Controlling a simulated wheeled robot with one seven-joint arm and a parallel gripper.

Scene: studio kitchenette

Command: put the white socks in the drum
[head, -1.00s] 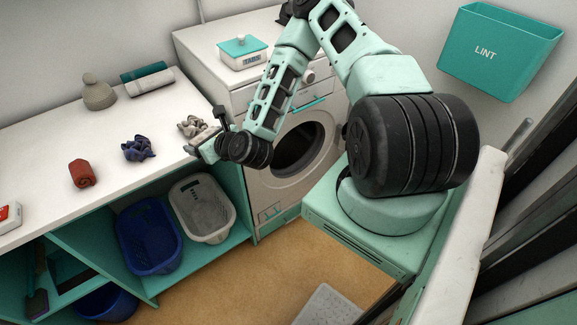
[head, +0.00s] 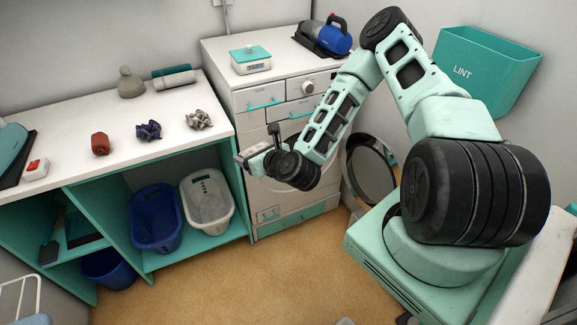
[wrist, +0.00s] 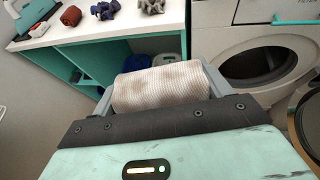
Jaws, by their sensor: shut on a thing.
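A rolled bundle, off-white with brownish smudges, likely the white socks (wrist: 165,88), lies across my gripper between its two fingers in the wrist view. My gripper (head: 256,154) is shut on it, in the air in front of the washing machine (head: 232,90) and right of the counter's end. The drum opening (wrist: 262,66) shows dark at the right of the wrist view. The round door (head: 371,172) stands swung open to the right. In the head view my arm hides most of the opening.
The counter (head: 70,160) holds a red roll (head: 100,144), a navy bundle (head: 149,131) and a grey bundle (head: 198,120). A blue basket (head: 157,218) and a white basket (head: 207,198) sit below. A scale-like box (head: 250,60) stands on the machine.

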